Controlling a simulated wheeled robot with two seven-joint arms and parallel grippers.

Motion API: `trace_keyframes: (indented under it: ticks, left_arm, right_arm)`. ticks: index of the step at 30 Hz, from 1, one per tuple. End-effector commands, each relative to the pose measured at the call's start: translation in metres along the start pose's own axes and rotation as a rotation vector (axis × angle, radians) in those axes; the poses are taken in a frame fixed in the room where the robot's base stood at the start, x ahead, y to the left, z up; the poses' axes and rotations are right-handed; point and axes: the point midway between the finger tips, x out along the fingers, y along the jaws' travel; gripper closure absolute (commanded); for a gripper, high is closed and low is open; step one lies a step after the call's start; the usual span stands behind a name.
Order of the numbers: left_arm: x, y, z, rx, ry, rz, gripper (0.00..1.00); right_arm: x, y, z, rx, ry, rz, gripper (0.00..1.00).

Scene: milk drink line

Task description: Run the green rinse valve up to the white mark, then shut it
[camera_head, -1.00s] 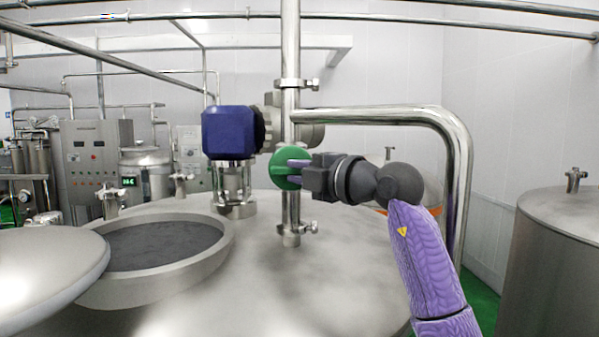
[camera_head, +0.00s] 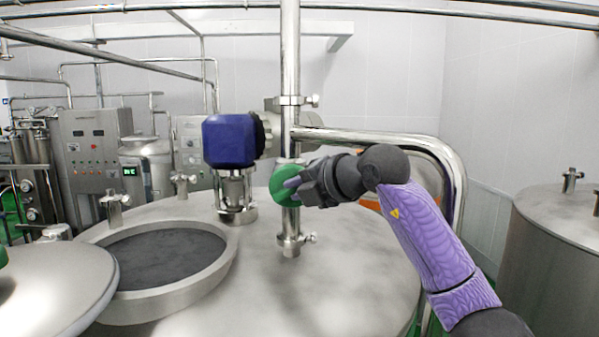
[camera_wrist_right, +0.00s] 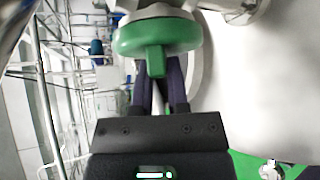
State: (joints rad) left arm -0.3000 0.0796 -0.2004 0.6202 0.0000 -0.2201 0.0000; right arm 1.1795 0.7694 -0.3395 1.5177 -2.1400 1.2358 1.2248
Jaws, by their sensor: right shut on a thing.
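The green rinse valve (camera_head: 279,184) is a round green handle on the vertical steel pipe above the tank. My right gripper (camera_head: 293,183) is at its right side, with its fingers closed at the handle. In the right wrist view the green handle (camera_wrist_right: 157,37) has a short raised tab (camera_wrist_right: 156,63), and the purple-grey fingers of the right gripper (camera_wrist_right: 159,82) meet around it. Part of the tab is hidden by the fingers. I cannot make out a white mark in either view. My left gripper is not in view.
The round tank opening (camera_head: 230,262) is dark grey inside, with a steel lid (camera_head: 50,285) at its left. A blue motor (camera_head: 228,141) stands left of the pipe. A bent steel pipe (camera_head: 385,139) runs behind my right arm. Another tank (camera_head: 555,225) stands at the right.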

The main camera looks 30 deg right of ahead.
Motion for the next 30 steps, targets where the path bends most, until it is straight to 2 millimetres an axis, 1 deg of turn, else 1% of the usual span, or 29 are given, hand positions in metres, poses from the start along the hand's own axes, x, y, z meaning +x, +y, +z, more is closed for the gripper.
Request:
trace_keyframes:
  ticks: [1,3,15,22,30]
  left_arm:
    - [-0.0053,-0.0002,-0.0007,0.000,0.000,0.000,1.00]
    - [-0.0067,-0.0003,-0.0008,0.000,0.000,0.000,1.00]
    - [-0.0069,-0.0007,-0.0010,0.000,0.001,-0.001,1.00]
    - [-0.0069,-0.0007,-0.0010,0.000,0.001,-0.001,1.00]
    - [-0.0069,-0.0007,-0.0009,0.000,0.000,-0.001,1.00]
  right_arm:
    - [-0.0013,0.0035,0.0014,-0.030,-0.001,-0.028,1.00]
    - [-0.0008,0.0034,0.0008,-0.073,-0.001,-0.071,1.00]
    - [0.0007,0.0042,-0.0006,-0.260,-0.001,-0.260,1.00]
    - [0.0014,0.0046,-0.0014,-0.313,0.001,-0.313,1.00]
    - [0.0017,0.0041,-0.0016,-0.329,0.002,-0.333,1.00]
